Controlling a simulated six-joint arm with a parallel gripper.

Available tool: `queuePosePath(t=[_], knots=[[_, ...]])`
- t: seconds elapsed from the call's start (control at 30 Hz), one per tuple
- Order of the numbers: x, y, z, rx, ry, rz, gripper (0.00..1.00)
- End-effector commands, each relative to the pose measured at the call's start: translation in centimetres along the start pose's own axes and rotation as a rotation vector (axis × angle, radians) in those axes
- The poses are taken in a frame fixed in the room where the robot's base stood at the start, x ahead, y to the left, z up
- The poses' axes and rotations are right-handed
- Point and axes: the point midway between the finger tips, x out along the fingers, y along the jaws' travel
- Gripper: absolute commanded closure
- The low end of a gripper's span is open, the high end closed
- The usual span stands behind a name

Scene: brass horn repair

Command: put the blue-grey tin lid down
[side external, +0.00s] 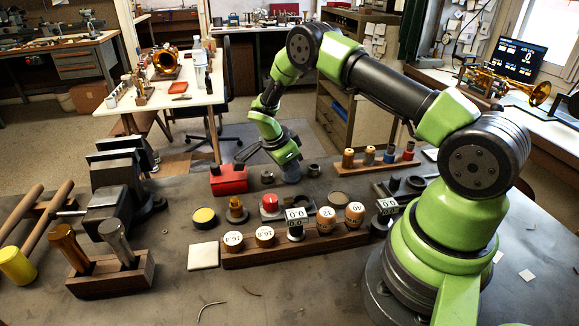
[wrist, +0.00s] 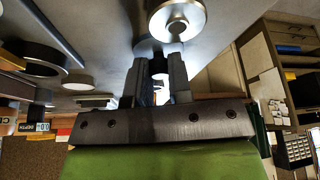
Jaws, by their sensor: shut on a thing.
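My gripper (side external: 287,160) is low over the middle of the bench, pointing down. It is shut on the blue-grey tin lid (side external: 291,174), which shows just below the fingers. From the side view I cannot tell whether the lid touches the bench top. In the wrist view, my two dark fingers (wrist: 160,75) are close together. What lies between them there is partly hidden and hard to make out.
A red box (side external: 229,181) and a metal ring (side external: 267,177) stand left of the lid; a dark round part (side external: 314,170) is close on its right. In front are a yellow-topped tin (side external: 204,217), a red-topped part (side external: 270,204) and a wooden rack (side external: 300,246). A vise (side external: 115,190) stands left.

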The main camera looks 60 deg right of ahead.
Motion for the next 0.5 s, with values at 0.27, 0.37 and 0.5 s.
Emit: queuePosePath(t=[0.27, 0.37, 0.5], knots=[[0.22, -0.01, 0.09, 0.000, 0.000, 0.000, 0.55], [0.21, -0.01, 0.09, 0.000, 0.000, 0.000, 0.55], [0.07, -0.01, 0.03, 0.000, 0.000, 0.000, 0.55]])
